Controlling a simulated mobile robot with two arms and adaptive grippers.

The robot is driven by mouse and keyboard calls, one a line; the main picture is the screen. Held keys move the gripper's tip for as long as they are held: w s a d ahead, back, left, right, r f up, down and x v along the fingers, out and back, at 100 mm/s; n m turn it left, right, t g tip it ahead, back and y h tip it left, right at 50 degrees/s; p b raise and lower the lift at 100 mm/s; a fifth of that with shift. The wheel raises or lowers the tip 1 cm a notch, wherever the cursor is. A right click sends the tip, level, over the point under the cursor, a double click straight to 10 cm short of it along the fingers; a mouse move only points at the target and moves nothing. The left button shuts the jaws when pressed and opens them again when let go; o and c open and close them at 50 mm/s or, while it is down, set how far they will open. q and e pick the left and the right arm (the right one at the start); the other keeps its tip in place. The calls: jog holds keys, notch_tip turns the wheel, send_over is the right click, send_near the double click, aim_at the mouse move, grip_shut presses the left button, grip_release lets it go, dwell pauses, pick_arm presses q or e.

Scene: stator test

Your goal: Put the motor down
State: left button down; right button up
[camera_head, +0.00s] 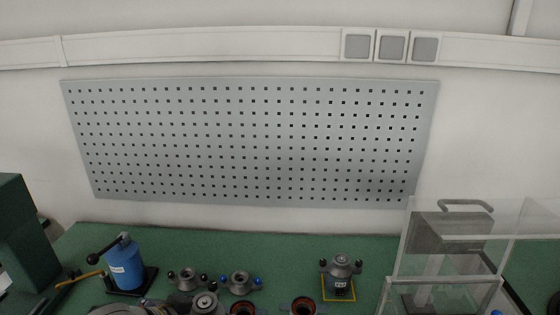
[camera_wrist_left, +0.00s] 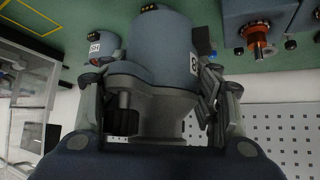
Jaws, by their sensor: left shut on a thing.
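In the left wrist view, my left gripper (camera_wrist_left: 152,82) is shut around a motor (camera_wrist_left: 158,45), with one finger on each side. The motor has a blue-grey cylindrical body, a white label and a flared grey end cap. Whether its far end touches the green table cannot be told. In the head view, a motor (camera_head: 340,283) with a white label stands upright inside a yellow square outline. A smaller blue-grey labelled motor (camera_wrist_left: 103,46) shows left of the held one in the wrist view. My right gripper is not in view.
Grey flanged parts with dark and blue knobs (camera_head: 240,282) and copper-ringed parts (camera_head: 304,306) sit at the front. A blue lever device (camera_head: 126,262) is left. A clear enclosure (camera_head: 398,250) stands right. The green table (camera_head: 290,248) is bare toward the back wall.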

aim_at(206, 297)
pick_arm(q)
notch_tip(206, 297, up, 8)
jog(key=p, duration=0.6)
jog(key=shift+f, duration=0.2)
jog(key=shift+w+f+b, duration=0.1)
jog(key=shift+w+b, duration=0.35)
jog(key=shift+b, duration=0.5)
jog(key=w+r+n+b, duration=0.1)
jog(key=w+r+y, duration=0.1)
jog(key=w+r+n+b, duration=0.1)
jog(key=shift+a+r+n+t+y+b, duration=0.25)
jog(key=shift+a+n+t+y+b, duration=0.05)
jog(key=shift+a, duration=0.1)
notch_tip(206, 297, up, 7)
jog(key=a+n+y+b, duration=0.1)
jog(key=n+y+b, duration=0.1)
jog(key=shift+w+f+n+b, duration=0.15)
jog(key=shift+w+n+b, duration=0.05)
jog(key=shift+n+b, duration=0.2)
